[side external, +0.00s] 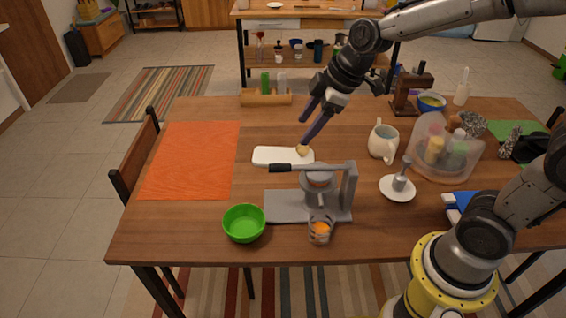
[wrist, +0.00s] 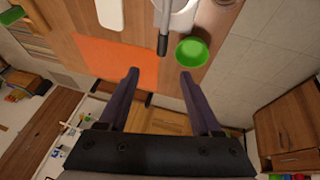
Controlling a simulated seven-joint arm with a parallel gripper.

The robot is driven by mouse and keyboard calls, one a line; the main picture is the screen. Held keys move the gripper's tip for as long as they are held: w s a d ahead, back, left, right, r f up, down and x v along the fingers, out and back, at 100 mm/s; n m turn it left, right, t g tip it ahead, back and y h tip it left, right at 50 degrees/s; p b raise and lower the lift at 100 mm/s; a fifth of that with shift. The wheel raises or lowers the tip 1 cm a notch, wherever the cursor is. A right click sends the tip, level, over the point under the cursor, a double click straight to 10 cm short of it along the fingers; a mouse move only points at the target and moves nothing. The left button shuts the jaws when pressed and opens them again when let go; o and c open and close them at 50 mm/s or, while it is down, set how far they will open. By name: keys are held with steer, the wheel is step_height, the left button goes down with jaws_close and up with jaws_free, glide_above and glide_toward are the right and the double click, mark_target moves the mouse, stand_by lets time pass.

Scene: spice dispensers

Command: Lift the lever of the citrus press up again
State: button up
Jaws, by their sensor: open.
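The grey citrus press (side external: 349,197) stands near the table's front edge. Its lever (side external: 281,168) lies roughly level, the black handle pointing left over the base. Something reddish shows under the lever in the press bowl (side external: 319,183). A glass (side external: 320,230) with orange content stands at the front of the base. My gripper (side external: 303,134) is open and empty, above and behind the lever, apart from it. In the wrist view the dark handle (wrist: 163,38) shows beyond the gap between my fingertips (wrist: 159,72), pointing toward it.
A green bowl (side external: 244,223) stands left of the glass. A white board (side external: 270,156) lies behind the press, with a small yellowish piece (side external: 302,150) at its right end. A saucer (side external: 398,189) and a jug (side external: 383,141) stand right. The orange mat (side external: 190,160) is clear.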

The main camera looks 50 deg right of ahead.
mark_target(282, 165)
steer(key=x, duration=1.4)
steer(key=shift+s+f, duration=0.3)
steer(key=shift+f, duration=0.1)
jaws_close()
stand_by(0.8)
